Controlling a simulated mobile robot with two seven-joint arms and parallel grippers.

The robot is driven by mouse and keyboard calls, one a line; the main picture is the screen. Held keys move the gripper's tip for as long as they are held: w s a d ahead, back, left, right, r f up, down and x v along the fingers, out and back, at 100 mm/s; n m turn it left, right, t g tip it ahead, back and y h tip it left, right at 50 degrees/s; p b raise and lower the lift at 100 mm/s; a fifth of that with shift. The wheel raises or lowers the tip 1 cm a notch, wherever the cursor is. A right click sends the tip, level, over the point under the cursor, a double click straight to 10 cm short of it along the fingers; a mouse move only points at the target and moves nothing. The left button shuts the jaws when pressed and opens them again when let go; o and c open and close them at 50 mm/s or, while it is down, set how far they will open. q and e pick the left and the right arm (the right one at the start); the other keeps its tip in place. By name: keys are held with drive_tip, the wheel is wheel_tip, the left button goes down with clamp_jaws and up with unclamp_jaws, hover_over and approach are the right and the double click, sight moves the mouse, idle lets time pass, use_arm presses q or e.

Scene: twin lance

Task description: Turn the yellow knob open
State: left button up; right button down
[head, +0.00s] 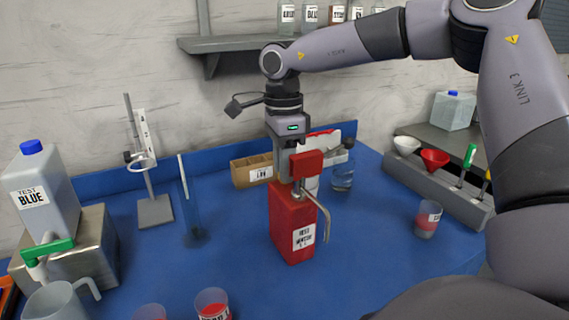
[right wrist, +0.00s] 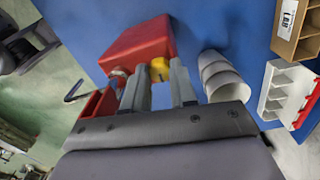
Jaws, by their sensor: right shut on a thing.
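A red canister (head: 292,230) with a white label stands upright on the blue bench, with a bent metal spout (head: 326,222) at its right side and a red block (head: 305,164) above its top. The yellow knob (right wrist: 160,69) shows in the right wrist view at the top of the red canister (right wrist: 140,42). My right gripper (head: 298,186) points down onto the canister's top. In the right wrist view its fingers (right wrist: 156,86) stand on both sides of the knob, shut on it. The head view hides the knob. My left gripper is not in view.
A cardboard box (head: 250,171) and a glass beaker (head: 342,177) stand behind the canister. A cup with red contents (head: 427,219) is at the right, near a grey rack (head: 440,182). A blue-capped jug (head: 40,195) and stand (head: 153,210) are left.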

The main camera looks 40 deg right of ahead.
idle(0.4)
drive_tip(key=c, duration=0.9)
unclamp_jaws()
drive_tip(key=shift+r, duration=0.15)
drive_tip(key=shift+w+r, duration=0.15)
drive_tip(key=shift+r, duration=3.3)
drive_tip(key=shift+d, duration=0.1)
